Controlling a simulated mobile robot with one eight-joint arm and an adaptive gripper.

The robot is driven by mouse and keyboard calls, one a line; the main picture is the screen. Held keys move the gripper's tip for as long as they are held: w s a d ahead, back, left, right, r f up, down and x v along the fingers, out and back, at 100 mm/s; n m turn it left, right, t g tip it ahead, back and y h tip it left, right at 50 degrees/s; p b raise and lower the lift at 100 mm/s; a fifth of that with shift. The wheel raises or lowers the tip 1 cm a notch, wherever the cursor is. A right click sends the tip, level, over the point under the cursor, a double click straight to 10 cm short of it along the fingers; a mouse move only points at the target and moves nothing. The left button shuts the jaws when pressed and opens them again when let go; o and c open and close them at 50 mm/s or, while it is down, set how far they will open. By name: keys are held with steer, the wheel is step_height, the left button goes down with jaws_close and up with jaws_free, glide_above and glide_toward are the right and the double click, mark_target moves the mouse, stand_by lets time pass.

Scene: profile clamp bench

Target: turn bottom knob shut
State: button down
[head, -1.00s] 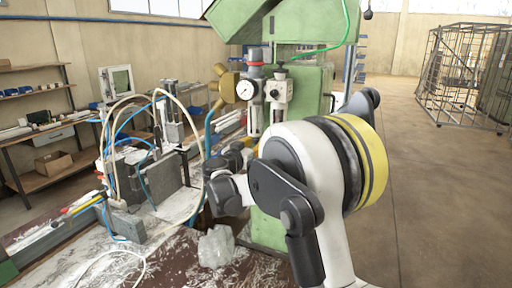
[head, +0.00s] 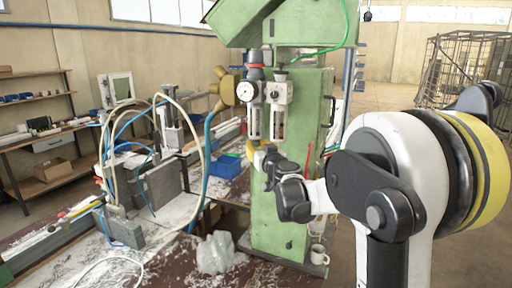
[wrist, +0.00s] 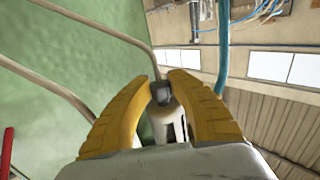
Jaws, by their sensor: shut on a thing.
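The air unit (head: 253,122) with a round gauge (head: 247,91) and a second clear-bowled unit (head: 279,122) hang on the green machine column in the head view. My gripper (head: 257,152) is at the lower end of these units. In the wrist view its two yellow fingers (wrist: 162,84) are closed around a small dark knob (wrist: 160,95), with a pale body beside it. The fingers hide part of the knob's sides. In the head view the knob is hidden by my gripper.
The green column (head: 290,200) stands close to my gripper. A blue hose (head: 207,150) runs just to the left. A clear plastic bag (head: 215,252) and a white mug (head: 318,254) are below. Open floor lies to the right.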

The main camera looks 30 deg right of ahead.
steer(key=shift+y, duration=0.3)
steer(key=c, duration=1.2)
jaws_free()
steer(key=s+a, duration=0.1)
steer(key=s, duration=1.1)
steer(key=shift+a, duration=0.3)
